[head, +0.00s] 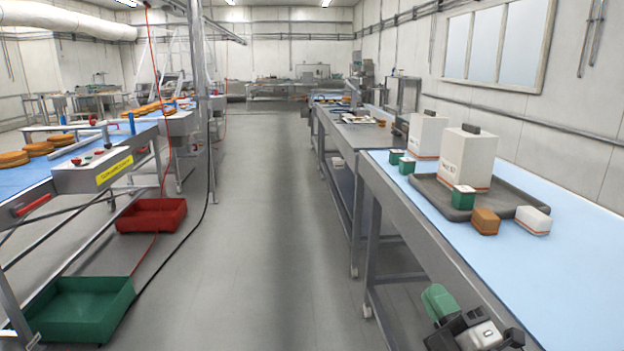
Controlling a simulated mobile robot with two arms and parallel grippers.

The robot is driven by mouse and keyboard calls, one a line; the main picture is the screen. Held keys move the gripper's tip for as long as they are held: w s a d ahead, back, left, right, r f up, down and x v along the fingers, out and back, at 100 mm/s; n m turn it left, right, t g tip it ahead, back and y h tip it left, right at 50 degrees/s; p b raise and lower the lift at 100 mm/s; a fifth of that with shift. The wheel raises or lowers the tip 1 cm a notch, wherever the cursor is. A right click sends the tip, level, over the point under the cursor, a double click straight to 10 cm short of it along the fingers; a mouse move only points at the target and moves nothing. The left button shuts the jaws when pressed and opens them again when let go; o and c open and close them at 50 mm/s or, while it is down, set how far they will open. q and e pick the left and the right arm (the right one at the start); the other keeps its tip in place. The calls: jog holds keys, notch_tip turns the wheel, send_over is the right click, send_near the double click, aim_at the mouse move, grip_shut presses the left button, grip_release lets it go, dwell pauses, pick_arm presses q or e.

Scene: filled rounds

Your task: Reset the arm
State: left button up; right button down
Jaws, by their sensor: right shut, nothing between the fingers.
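My right gripper (446,312) is low at the bottom right of the head view, beside the near edge of the right-hand table and below its top. It is shut and holds nothing. A rounded green piece shows at its front end, with black and white parts of my arm behind it. The fine shape of the fingers is hard to make out. My left gripper is not in view.
The right table (560,262) has a blue top with a dark tray (428,190), tall white boxes (466,160) and several small boxes. A conveyor (30,180) stands left. A red crate (150,216) and green crate (80,310) lie below. The middle aisle is clear.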

jog(key=s+d+f+m+g+h, duration=0.3)
jog(key=s+f+m+g+h, duration=0.25)
jog(key=f+m, duration=0.3)
jog(key=s+d+f+m+g+h, duration=0.2)
jog(key=s+f+m+g+h, duration=0.3)
jog(key=f+m, duration=0.4)
jog(key=s+a+f+g+y, duration=0.1)
jog(key=s+a+f+g, duration=0.1)
jog(key=s+f+g, duration=0.45)
jog(key=s+a+f+g+y, duration=0.1)
jog(key=s+a+f+y, duration=0.15)
jog(key=s, duration=0.65)
notch_tip(320, 180, down, 25)
jog(key=g+h, duration=0.1)
jog(key=s+d+f+g, duration=0.1)
jog(key=s+d+f, duration=0.2)
jog(key=s+f, duration=1.4)
jog(key=shift+d+f, duration=0.2)
